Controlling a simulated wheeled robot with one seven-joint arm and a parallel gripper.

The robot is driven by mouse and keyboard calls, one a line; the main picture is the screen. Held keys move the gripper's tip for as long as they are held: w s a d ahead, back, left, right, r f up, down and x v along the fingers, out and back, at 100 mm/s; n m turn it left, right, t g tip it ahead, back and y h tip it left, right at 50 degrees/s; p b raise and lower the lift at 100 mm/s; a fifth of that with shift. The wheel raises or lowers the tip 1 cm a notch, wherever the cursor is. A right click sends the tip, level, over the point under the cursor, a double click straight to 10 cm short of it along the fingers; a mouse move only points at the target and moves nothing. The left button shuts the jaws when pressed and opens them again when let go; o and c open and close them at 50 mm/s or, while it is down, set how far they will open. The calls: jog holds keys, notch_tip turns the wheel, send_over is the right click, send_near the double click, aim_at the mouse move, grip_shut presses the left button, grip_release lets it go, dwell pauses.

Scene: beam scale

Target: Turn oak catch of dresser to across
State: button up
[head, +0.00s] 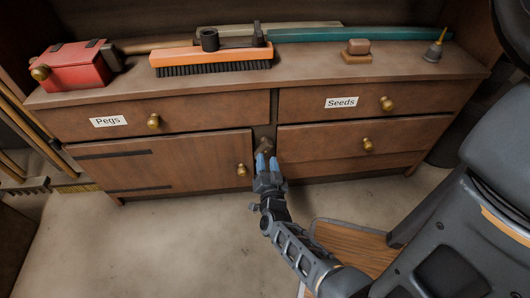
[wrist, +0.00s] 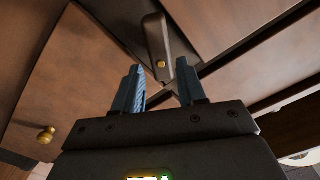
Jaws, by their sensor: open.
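The dresser (head: 190,158) is dark brown wood with drawers and a door at lower left. Its catch (wrist: 155,36) is a small dark wooden bar with a brass screw, seen in the wrist view just beyond and between my fingertips. In the head view the catch (head: 265,144) is small and partly hidden by my gripper, on the upright between the door and the right drawers. My gripper (head: 267,162) has blue fingers. In the wrist view my gripper (wrist: 158,70) is open, its fingers apart on either side of the catch's screw end. Contact cannot be told.
The door's brass knob (head: 242,170) is just left of my gripper. A lower right drawer knob (head: 368,145) stands out further right. A red box (head: 75,68), an orange brush (head: 212,56) and a bell (head: 435,47) stand on top.

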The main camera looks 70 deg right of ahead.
aim_at(265, 152)
jog(key=b+x, duration=0.1)
jog(key=x, duration=0.4)
jog(key=shift+w+d, duration=0.15)
jog(key=shift+d, duration=0.15)
jog(key=c, duration=0.7)
jog(key=m+b, duration=0.2)
jog(key=m, duration=0.3)
jog(key=shift+a+m, duration=0.1)
jog(key=shift+m, duration=0.2)
jog(key=m+b, duration=0.2)
jog(key=m, duration=0.4)
jog(key=shift+r, duration=0.1)
jog(key=shift+m, duration=0.3)
